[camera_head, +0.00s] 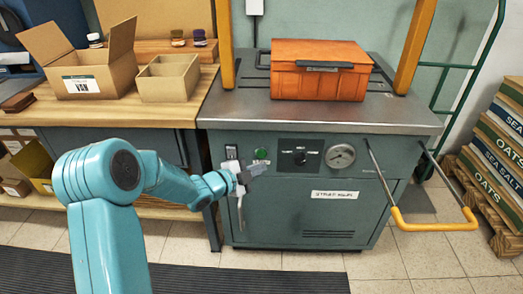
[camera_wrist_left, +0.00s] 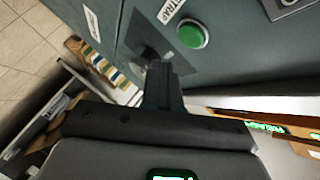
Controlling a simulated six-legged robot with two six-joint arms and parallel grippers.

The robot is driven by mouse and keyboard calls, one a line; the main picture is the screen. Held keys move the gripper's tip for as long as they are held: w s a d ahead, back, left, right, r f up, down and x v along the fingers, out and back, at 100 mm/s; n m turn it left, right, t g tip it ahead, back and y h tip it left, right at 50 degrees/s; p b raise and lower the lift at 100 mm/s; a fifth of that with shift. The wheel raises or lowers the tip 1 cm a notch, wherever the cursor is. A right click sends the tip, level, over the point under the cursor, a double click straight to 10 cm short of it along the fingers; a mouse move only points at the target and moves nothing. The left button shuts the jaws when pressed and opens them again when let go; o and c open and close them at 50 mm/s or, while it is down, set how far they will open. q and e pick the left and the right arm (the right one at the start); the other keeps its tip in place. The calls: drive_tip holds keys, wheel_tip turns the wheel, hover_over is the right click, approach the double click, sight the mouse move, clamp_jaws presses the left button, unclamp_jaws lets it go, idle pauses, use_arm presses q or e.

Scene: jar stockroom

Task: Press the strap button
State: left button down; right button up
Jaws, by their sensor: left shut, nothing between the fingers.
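The strap button is a round green button (camera_head: 262,154) on the front panel of the grey-green strapping machine (camera_head: 330,215). In the left wrist view the green button (camera_wrist_left: 192,34) shows whole, beside a white label (camera_wrist_left: 170,10) reading STRAP. My left gripper (camera_head: 257,170) is shut and empty, just below the button in the head view. In the left wrist view its fingers (camera_wrist_left: 157,68) point at the panel, and their tips appear beside the button, not over it. I cannot tell whether they touch the panel. My right gripper is not in view.
An orange crate (camera_head: 318,84) sits on the machine's metal top between yellow posts. A yellow-gripped handle (camera_head: 433,217) juts out at right. Open cardboard boxes (camera_head: 92,72) stand on the wooden bench.

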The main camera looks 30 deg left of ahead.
sight(262, 154)
use_arm(q)
drive_tip(key=shift+w+a, duration=0.35)
drive_tip(key=shift+w, duration=0.25)
drive_tip(key=shift+w+a, duration=0.35)
drive_tip(key=shift+w, duration=0.2)
drive_tip(key=shift+w, duration=0.1)
idle(1.2)
drive_tip(key=shift+w+a, duration=0.2)
drive_tip(key=shift+w, duration=0.05)
drive_tip(key=shift+w+a, duration=0.25)
drive_tip(key=shift+w, duration=0.1)
idle(0.9)
drive_tip(key=shift+s, duration=0.1)
drive_tip(key=shift+s+d+b, duration=0.45)
drive_tip(key=shift+s, duration=0.15)
